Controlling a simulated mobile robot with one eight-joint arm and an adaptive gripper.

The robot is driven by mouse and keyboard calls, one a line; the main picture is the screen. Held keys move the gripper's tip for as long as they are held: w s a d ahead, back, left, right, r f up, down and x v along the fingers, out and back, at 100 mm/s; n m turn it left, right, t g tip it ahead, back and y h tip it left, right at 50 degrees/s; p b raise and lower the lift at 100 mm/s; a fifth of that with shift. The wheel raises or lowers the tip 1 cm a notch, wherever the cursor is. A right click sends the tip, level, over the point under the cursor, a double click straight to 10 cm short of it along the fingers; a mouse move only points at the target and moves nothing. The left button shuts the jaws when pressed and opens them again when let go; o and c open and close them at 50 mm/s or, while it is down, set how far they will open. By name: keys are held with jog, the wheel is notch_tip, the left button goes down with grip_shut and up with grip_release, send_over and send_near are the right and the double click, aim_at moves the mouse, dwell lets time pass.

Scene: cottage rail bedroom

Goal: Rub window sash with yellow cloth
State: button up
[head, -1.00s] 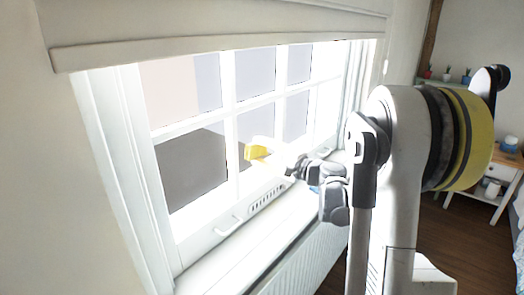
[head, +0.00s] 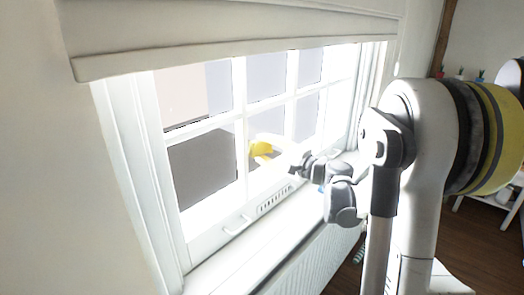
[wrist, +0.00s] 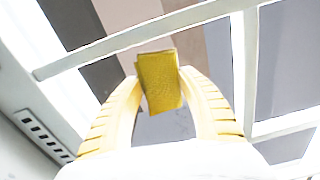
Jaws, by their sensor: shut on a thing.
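The yellow cloth (wrist: 160,82) is pinched between the fingertips of my gripper (wrist: 158,78) in the wrist view. In the head view the cloth (head: 261,149) shows as a small yellow patch at the end of my gripper (head: 272,154), in front of the window. The white window sash (head: 240,128) has crossing bars and several panes, and its bars also show behind the fingers in the wrist view (wrist: 145,35). I cannot tell whether the cloth touches the sash.
A raised blind (head: 230,45) hangs over the window top. A white sill (head: 255,255) and a radiator (head: 318,262) lie below. The sash's lower rail carries a handle (head: 238,226) and a slotted vent (head: 274,200). A white side table (head: 490,205) stands at right.

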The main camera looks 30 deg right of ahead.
aim_at(280, 135)
jog(key=shift+w+d, duration=0.65)
jog(key=shift+d, duration=1.15)
jog(key=shift+w+d, duration=0.65)
jog(key=shift+d, duration=1.1)
jog(key=shift+w+d, duration=0.65)
jog(key=shift+d, duration=1.15)
jog(key=shift+s, duration=0.15)
jog(key=shift+b+v, duration=0.3)
jog(key=shift+v, duration=2.55)
jog(key=v, duration=0.3)
